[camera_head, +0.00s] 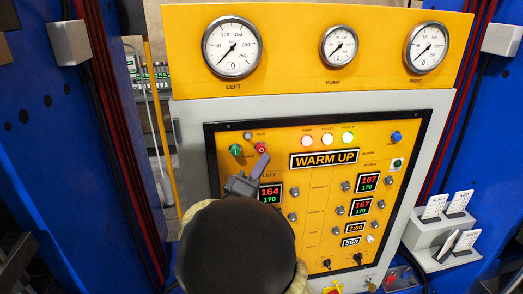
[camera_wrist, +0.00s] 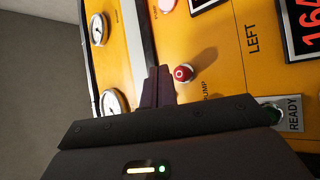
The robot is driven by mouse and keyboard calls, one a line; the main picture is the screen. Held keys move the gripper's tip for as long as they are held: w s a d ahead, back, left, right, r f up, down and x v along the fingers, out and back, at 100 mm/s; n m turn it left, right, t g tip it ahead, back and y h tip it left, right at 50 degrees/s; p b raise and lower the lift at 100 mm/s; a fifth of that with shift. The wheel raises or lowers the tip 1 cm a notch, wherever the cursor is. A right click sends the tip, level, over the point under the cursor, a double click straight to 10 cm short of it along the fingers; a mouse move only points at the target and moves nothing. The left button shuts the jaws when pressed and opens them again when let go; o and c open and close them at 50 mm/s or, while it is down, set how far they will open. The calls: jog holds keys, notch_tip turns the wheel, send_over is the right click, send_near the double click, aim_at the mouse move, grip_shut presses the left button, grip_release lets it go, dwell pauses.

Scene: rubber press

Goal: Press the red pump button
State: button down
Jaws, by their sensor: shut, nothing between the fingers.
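The red pump button (camera_head: 261,148) is a small round knob at the upper left of the yellow control panel. It also shows in the wrist view (camera_wrist: 183,73), close beside my fingertips, with the PUMP label near it. My gripper (camera_head: 263,160) is shut and empty, with its tips just below the button in the head view. In the wrist view the gripper tips (camera_wrist: 159,72) lie left of the button, with a small gap in the picture. I cannot tell the depth between tips and panel. The button is not covered in either view.
A green button (camera_head: 235,150) is left of the red one. The WARM UP display (camera_head: 324,159) and red-green readouts (camera_head: 367,182) are to the right. Dial gauges (camera_head: 231,47) line the top. Blue machine columns (camera_head: 60,120) flank the panel. My arm hides its lower left.

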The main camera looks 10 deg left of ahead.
jog(key=s, duration=0.1)
jog(key=s+d, duration=0.1)
jog(key=s, duration=0.1)
jog(key=shift+s, duration=0.1)
dwell(0.6)
jog(key=w+d+f+m+g+y+b, duration=0.4)
jog(key=d+f+g+y, duration=0.5)
jog(key=f, duration=0.7)
jog(key=s+d+f+m+g, duration=0.3)
jog(key=s+d+f+g, duration=0.2)
jog(key=s+d, duration=0.2)
jog(key=s+d+f+m+g+b, duration=0.1)
jog(key=s+d+f+m+g, duration=0.2)
jog(key=s+d+f, duration=0.3)
jog(key=s+d+g, duration=0.1)
jog(key=s, duration=0.4)
jog(key=shift+s+g, duration=0.25)
jog(key=shift+g, duration=0.15)
